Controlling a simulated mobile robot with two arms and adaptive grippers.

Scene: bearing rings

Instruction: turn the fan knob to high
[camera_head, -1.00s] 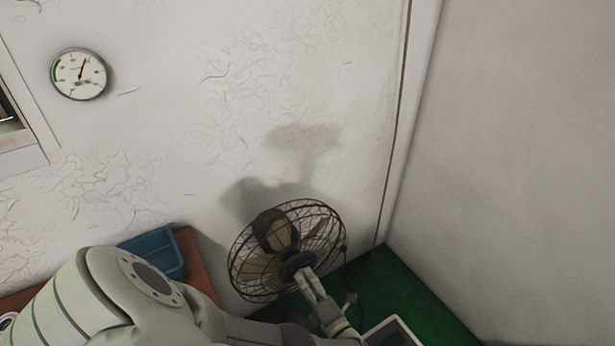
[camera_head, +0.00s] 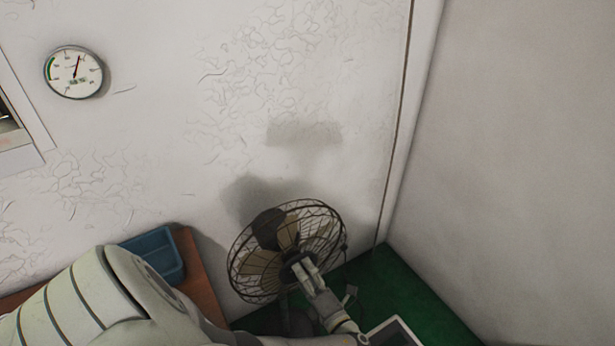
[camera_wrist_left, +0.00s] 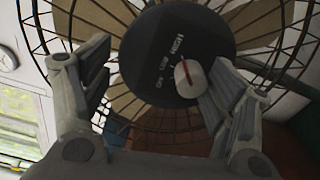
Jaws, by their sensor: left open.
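The fan (camera_head: 262,285) has a round wire cage and stands in front of the wall at bottom centre. In the left wrist view its dark round hub (camera_wrist_left: 150,45) carries faint white lettering. The pale fan knob (camera_wrist_left: 188,78) with a red line sits low on the right of the hub. My left gripper (camera_head: 305,270) is open in front of the cage. In the left wrist view its fingers stand either side of the hub, the right finger close beside the knob. I cannot tell whether they touch. My right gripper is not in view.
A blue bin (camera_head: 155,255) stands on a brown surface (camera_head: 200,280) at left. A green surface (camera_head: 400,285) lies right of the fan, with a white-framed panel (camera_head: 393,333) at its front. A round gauge (camera_head: 73,72) hangs on the wall.

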